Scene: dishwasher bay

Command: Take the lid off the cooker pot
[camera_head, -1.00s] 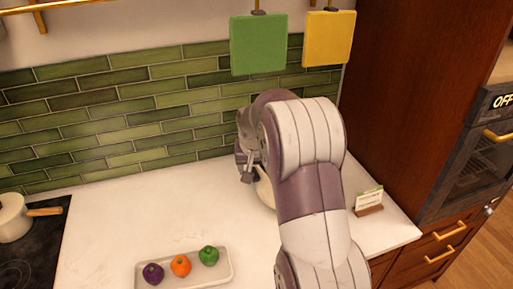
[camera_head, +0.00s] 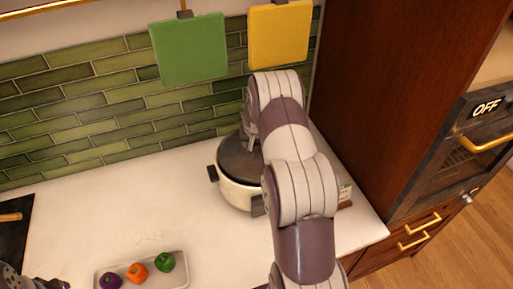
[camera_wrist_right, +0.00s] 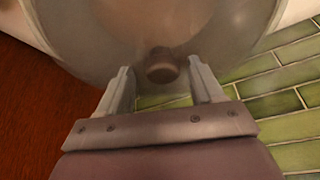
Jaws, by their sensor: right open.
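The cooker pot (camera_head: 237,192) is cream with dark side handles and stands on the white counter near the tiled wall. Its dark, see-through lid (camera_head: 232,158) rests on it; my right arm covers the right side. My right gripper (camera_head: 250,138) is over the lid, partly hidden by its own arm. In the right wrist view the lid (camera_wrist_right: 100,35) fills the top, and its round brown knob (camera_wrist_right: 162,67) shows between the tips of the open fingers, with gaps on both sides. A grey part of my left arm shows at the bottom left; its jaws are unclear.
A pale tray (camera_head: 180,282) with purple, orange and green vegetables lies at the front of the counter. A dark hob (camera_head: 14,235) is at the left. A tall wooden cabinet (camera_head: 365,100) stands close on the right. Green and yellow boards (camera_head: 190,50) hang above.

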